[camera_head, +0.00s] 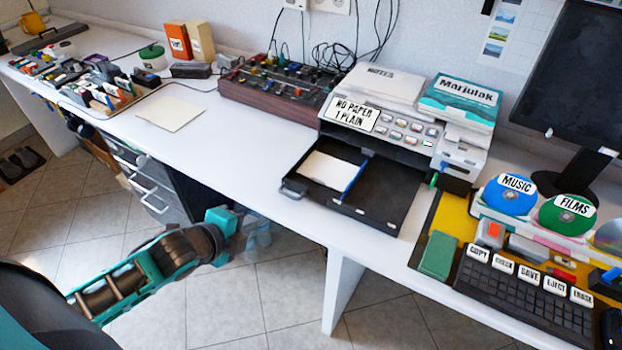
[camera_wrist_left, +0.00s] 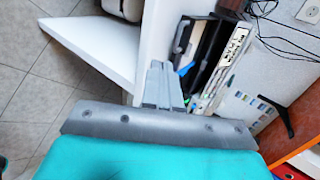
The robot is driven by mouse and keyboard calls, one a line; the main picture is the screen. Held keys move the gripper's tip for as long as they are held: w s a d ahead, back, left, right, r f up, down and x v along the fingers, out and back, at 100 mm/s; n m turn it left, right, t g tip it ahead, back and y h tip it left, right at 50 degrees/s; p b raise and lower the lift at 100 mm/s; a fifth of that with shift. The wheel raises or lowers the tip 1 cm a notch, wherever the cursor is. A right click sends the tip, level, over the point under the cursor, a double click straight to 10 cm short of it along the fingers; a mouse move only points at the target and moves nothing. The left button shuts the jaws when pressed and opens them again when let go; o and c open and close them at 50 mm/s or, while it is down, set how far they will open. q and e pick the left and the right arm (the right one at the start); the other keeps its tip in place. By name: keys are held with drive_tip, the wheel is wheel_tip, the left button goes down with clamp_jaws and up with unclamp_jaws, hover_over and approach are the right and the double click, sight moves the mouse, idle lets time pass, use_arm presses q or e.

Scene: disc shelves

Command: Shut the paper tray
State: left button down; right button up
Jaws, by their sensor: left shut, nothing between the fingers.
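The paper tray (camera_head: 385,200) is a black drawer pulled out from the front of the grey printer (camera_head: 388,155), towards the desk's front edge. White paper with a blue edge strip lies in its left half. A small label sign on the printer reads "NO PAPER 1 PLAIN". My left gripper (camera_head: 262,232) is shut and empty, in front of the desk edge and to the left of the tray, apart from it; its fingers look faint and blurred. In the left wrist view, the shut fingers (camera_wrist_left: 160,75) point towards the desk, with the dark tray (camera_wrist_left: 207,50) beyond them.
A drawer cabinet (camera_head: 150,185) stands under the desk at left. A keyboard (camera_head: 520,295) and discs lie to the right. A mixer (camera_head: 280,85) stands left of the printer. The white desk between the loose sheet (camera_head: 170,112) and the tray is clear.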

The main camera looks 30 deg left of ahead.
use_arm(q)
drive_tip(key=b+x, duration=0.2)
drive_tip(key=x, duration=0.7)
drive_tip(key=shift+w+f, duration=0.1)
drive_tip(key=shift+f, duration=0.2)
drive_tip(key=shift+w+d+r, duration=0.15)
drive_tip(key=shift+w, duration=1.05)
drive_tip(key=shift+w+r, duration=0.15)
drive_tip(key=shift+w, duration=0.7)
